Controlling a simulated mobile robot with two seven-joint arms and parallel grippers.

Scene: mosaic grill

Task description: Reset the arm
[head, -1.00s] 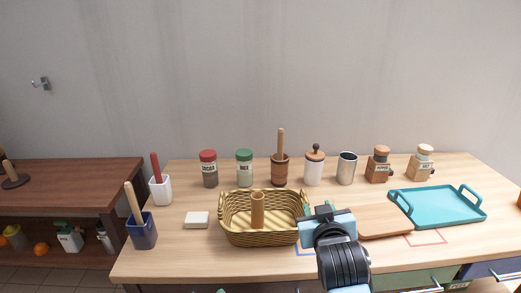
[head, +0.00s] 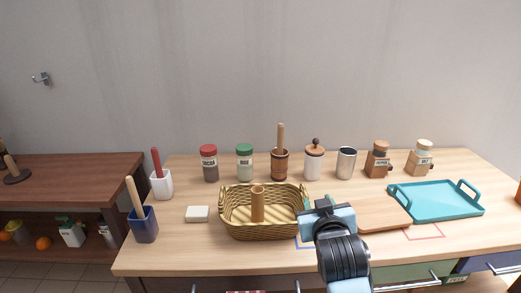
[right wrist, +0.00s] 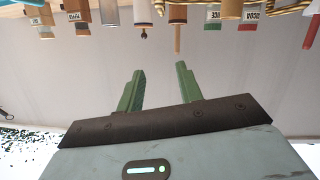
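My right arm comes in from the bottom of the head view, its blue-grey wrist and gripper (head: 325,207) just right of the wicker basket (head: 262,232) and above the table. In the right wrist view the two green fingers of my right gripper (right wrist: 160,70) stand apart with nothing between them. That view is upside down. My left gripper does not show in the head view. The basket has a round wooden piece (head: 257,203) standing in it.
A wooden board (head: 382,213) and a teal tray (head: 435,200) lie right of my right gripper. Jars, shakers and a metal cup (head: 347,163) line the back. A white block (head: 197,214) and two utensil holders (head: 145,227) stand left. The front left table is bare.

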